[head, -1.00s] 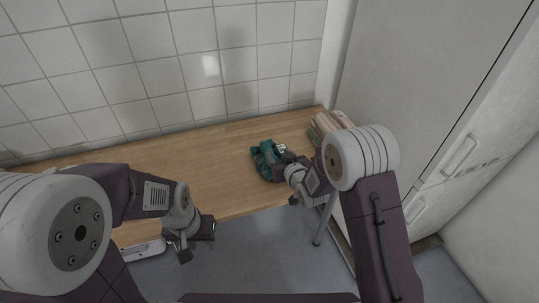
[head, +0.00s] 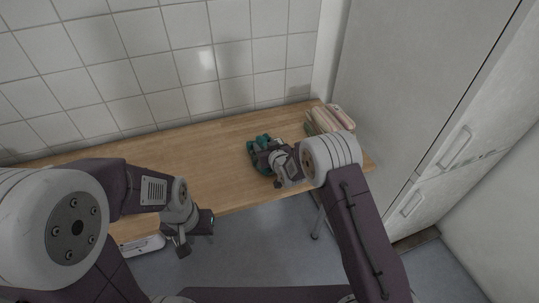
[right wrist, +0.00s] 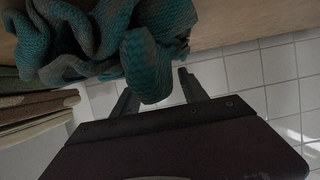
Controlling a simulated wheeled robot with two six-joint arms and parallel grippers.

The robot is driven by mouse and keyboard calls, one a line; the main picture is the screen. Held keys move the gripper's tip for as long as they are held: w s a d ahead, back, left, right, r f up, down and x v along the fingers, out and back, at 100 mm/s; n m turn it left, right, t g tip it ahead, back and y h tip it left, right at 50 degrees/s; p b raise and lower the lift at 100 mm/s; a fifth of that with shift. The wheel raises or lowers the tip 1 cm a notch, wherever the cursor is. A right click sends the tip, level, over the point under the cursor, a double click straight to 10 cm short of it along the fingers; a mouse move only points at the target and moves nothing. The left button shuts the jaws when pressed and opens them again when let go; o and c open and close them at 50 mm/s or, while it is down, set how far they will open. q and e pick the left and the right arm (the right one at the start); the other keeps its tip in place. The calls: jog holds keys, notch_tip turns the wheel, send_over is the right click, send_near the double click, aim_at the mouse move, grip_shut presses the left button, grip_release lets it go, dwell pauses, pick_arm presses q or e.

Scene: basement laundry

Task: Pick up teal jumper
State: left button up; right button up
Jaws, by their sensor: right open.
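The teal jumper (head: 256,145) lies crumpled on the wooden table, right of its middle. In the right wrist view the jumper (right wrist: 100,45) fills the upper left, and a fold of it hangs between the two fingers. My right gripper (head: 268,160) is at the jumper's near right side and partly hides it. In the wrist view the right gripper (right wrist: 157,84) is open, its fingers either side of the fold; I cannot tell whether they touch it. My left gripper (head: 196,236) is open and empty in front of the table's front edge, away from the jumper.
The wooden table (head: 190,165) is bare left of the jumper. A stack of folded cloths (head: 328,119) stands at its right end, close to my right arm. A tiled wall (head: 130,60) is behind and a tall pale cabinet (head: 410,90) is to the right. A white object (head: 142,246) sits below the front edge.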

grip_shut()
dwell(1.4)
